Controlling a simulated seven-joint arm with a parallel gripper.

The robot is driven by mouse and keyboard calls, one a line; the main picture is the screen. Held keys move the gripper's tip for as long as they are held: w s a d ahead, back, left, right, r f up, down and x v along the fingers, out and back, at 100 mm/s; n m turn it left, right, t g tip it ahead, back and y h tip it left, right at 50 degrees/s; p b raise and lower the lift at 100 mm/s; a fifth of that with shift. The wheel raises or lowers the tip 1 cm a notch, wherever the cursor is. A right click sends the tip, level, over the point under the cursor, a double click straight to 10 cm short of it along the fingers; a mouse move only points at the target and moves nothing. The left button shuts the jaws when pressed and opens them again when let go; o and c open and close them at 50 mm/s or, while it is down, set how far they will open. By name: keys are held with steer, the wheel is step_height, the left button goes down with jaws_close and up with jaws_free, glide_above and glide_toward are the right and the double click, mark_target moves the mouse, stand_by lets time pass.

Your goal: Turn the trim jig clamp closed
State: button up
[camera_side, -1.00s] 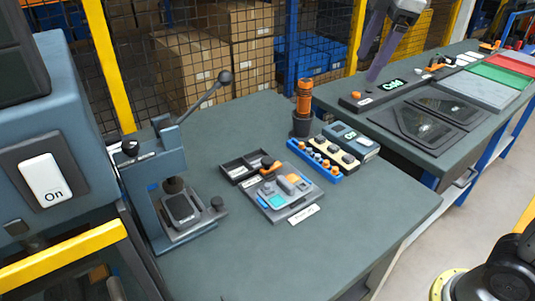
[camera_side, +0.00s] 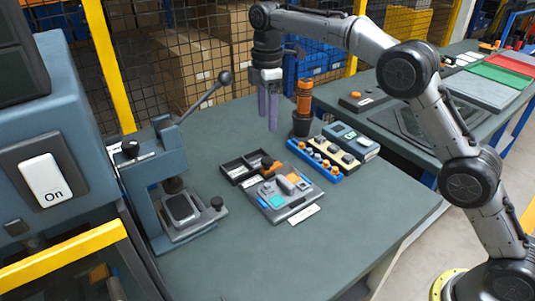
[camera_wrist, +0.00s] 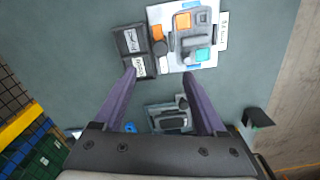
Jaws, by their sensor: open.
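The trim jig is a grey plate (camera_side: 293,211) on the bench with a grey, orange and blue part on it. Its clamp (camera_side: 267,163), a dark knob with an orange piece, sits at the jig's back left edge. In the wrist view the jig (camera_wrist: 198,63) is at the top, with the clamp (camera_wrist: 158,46) at its left edge. My gripper (camera_side: 268,128) points down with purple fingers, empty, above the bench behind the jig. In the wrist view my gripper (camera_wrist: 158,74) has its fingers spread wide, with the clamp beyond the tips.
A two-pocket dark tray (camera_side: 236,171) lies beside the clamp. An orange-topped cylinder (camera_side: 304,100) stands close right of my gripper. A blue rack (camera_side: 325,170) and a meter (camera_side: 352,140) lie right of the jig. A lever press (camera_side: 150,190) stands left; the front bench is clear.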

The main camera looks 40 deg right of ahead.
mark_target(268, 159)
step_height(268, 159, down, 13)
steer(key=shift+r, duration=0.15)
stand_by(0.4)
jaws_close()
